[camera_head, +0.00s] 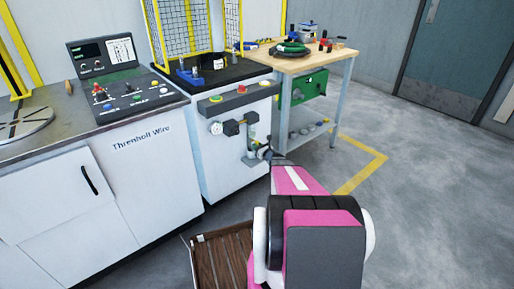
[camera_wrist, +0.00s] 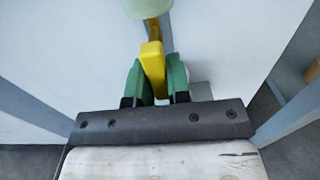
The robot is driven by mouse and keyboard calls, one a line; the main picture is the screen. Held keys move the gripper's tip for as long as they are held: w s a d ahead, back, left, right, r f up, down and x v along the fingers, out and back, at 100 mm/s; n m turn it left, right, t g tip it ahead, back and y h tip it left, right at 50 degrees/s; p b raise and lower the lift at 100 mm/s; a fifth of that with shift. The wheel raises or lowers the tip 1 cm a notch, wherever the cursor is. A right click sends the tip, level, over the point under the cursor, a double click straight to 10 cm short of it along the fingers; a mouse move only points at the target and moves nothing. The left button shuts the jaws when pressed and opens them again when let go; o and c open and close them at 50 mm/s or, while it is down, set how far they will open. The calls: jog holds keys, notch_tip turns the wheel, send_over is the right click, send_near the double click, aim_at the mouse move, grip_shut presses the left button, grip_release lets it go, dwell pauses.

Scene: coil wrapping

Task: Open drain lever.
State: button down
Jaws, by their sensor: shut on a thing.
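The drain lever (camera_wrist: 152,62) is a yellow bar in the wrist view, near the top middle. It hangs below a brass-coloured stem and a pale green rounded part (camera_wrist: 147,8). My gripper (camera_wrist: 156,84) has green fingers, one on each side of the lever, and is shut on it. In the head view my gripper (camera_head: 266,154) is at the low front of the white machine cabinet (camera_head: 215,165), beside the grey pipe fitting (camera_head: 251,140). The lever is too small and too covered to make out clearly there.
A wooden slatted pallet or crate (camera_head: 222,262) lies on the floor left of my arm. A wood-topped workbench (camera_head: 335,62) with tools stands behind to the right. A control console (camera_head: 125,95) is at left. Open grey floor (camera_head: 430,190) lies to the right.

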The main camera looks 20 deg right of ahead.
jog(key=c, duration=1.1)
grip_release()
jog(key=v, duration=1)
jog(key=shift+s+d, duration=0.1)
jog(key=shift+s, duration=0.3)
